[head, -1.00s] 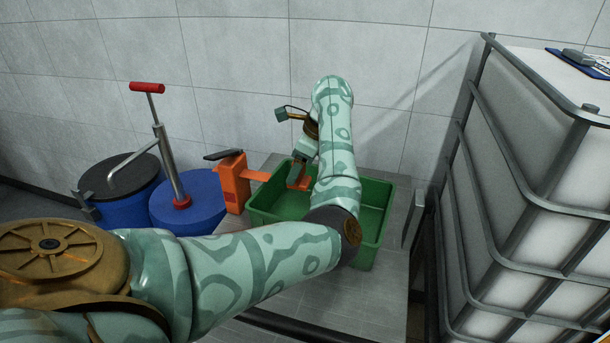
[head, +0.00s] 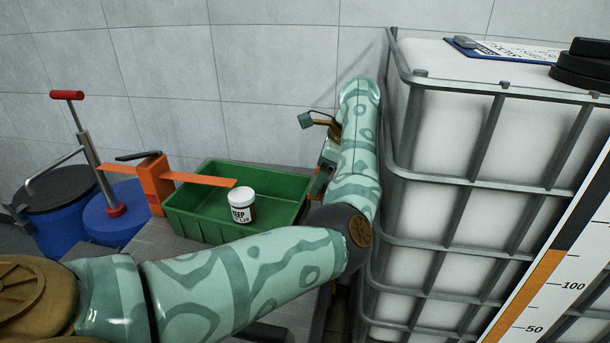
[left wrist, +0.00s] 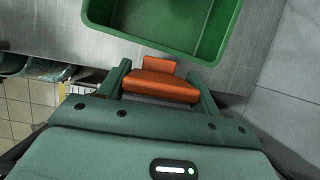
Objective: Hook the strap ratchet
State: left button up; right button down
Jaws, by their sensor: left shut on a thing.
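My left gripper (head: 326,166) is shut on an orange block-like piece (left wrist: 162,86), gripped between both fingers in the left wrist view. In the head view only a little orange shows under the gripper, just beyond the right end of the green tray; my forearm hides the rest. I cannot tell whether this piece is the strap ratchet. An orange upright device (head: 155,183) with a black lever stands left of the tray. A flat orange bar runs from it over the tray's left part, its free end apart from my gripper. My right gripper is out of view.
The green tray (head: 190,225) holds a white-lidded jar (head: 242,207) and sits on a grey surface. Blue drums (head: 112,222), one with a red-handled pump, stand at left. A caged white tank (head: 450,130) rises close at right, and a tiled wall stands behind.

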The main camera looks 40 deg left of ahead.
pick_arm(q)
jog(key=shift+d, duration=0.15)
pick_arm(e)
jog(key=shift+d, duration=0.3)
pick_arm(q)
jog(key=o, duration=1.1)
jog(key=shift+o, duration=1.4)
jog(key=shift+w+d, duration=0.15)
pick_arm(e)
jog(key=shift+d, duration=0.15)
